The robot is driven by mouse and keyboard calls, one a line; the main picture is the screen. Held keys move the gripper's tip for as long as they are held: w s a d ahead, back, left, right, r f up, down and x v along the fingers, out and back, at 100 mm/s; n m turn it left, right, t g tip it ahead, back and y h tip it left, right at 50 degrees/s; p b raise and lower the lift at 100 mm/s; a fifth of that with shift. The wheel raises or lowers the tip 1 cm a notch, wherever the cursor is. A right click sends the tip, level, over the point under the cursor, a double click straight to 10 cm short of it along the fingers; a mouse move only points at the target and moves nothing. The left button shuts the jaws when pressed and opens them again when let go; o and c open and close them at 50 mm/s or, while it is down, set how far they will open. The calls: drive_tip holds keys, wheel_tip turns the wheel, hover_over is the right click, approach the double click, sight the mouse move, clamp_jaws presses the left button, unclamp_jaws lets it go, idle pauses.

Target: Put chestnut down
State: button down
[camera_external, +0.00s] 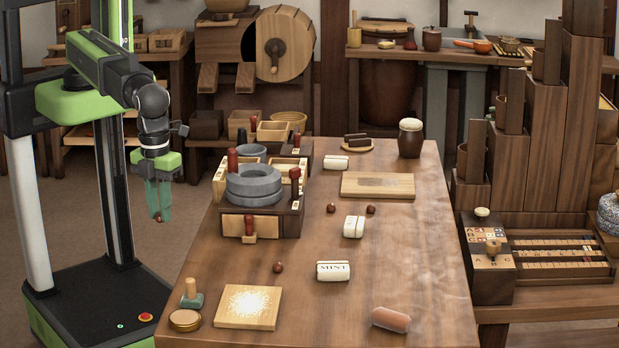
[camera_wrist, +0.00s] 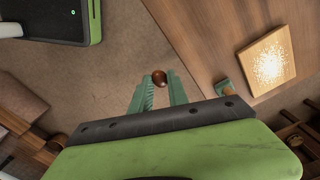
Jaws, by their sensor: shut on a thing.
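My gripper (camera_external: 158,216) hangs straight down from my arm, left of the wooden table (camera_external: 410,270) in the external view. Its green fingers are shut on a small brown chestnut (camera_external: 159,218). In the wrist view the chestnut (camera_wrist: 159,77) sits between the two fingertips of my gripper (camera_wrist: 160,84), with floor behind it and the table edge to its right. Other chestnuts lie on the table: one near the front left (camera_external: 278,267), one right of the quern (camera_external: 331,208) and one farther right (camera_external: 371,209).
A stone quern (camera_external: 254,186) on a wooden box stands on the table's left side.

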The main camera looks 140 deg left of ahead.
drive_tip(key=shift+w, duration=0.2)
drive_tip(key=w+a+n, duration=0.2)
drive_tip(key=w+a, duration=0.2)
drive_tip(key=a, duration=0.7)
drive_tip(key=w+a+n, duration=0.2)
drive_tip(key=w+a, duration=0.3)
drive_tip(key=a, duration=0.6)
drive_tip(key=n+b, duration=0.5)
hover_over(373, 185)
wheel_tip(373, 185, down, 5)
drive_tip(key=shift+d+f, duration=0.15)
wheel_tip(373, 185, down, 4)
drive_tip(key=b, duration=0.4)
drive_tip(key=shift+f+b, duration=0.15)
drive_tip(key=shift+b, duration=0.15)
drive_tip(key=shift+r, duration=0.25)
drive_tip(key=shift+f, duration=0.25)
drive_tip(key=c, duration=1.3)
unclamp_jaws()
drive_tip(key=shift+r, duration=0.1)
